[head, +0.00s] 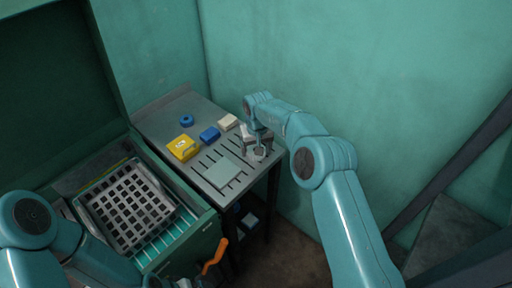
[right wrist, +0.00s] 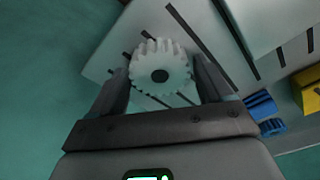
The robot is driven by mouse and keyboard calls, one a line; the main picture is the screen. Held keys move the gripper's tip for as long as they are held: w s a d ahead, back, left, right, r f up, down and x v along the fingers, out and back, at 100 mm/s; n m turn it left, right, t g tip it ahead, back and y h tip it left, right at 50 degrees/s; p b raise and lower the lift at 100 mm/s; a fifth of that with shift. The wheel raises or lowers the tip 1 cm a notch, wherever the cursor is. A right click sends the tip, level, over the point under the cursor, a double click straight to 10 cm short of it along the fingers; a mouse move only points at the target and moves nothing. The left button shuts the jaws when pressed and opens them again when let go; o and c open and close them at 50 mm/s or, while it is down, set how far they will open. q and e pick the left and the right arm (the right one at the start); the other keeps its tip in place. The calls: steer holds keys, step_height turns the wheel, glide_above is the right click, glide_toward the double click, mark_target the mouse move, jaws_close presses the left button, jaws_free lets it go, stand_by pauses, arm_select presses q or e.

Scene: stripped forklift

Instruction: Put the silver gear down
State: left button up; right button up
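A green cabinet with a grid tray (head: 167,207) stands left. An orange handle (head: 215,257) sticks up in front.

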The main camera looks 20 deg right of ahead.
steer(key=shift+o, duration=0.9)
steer(key=shift+s+a, duration=0.1)
steer(key=shift+a, duration=0.05)
steer(key=shift+s+r, duration=0.1)
steer(key=shift+r, duration=0.05)
steer(key=shift+r, duration=0.2)
step_height(320, 180, up, 12)
steer(key=s+b, duration=0.1)
steer(key=shift+s+f+b, duration=0.15)
steer(key=shift+f+b, duration=0.1)
steer(key=shift+b, duration=0.05)
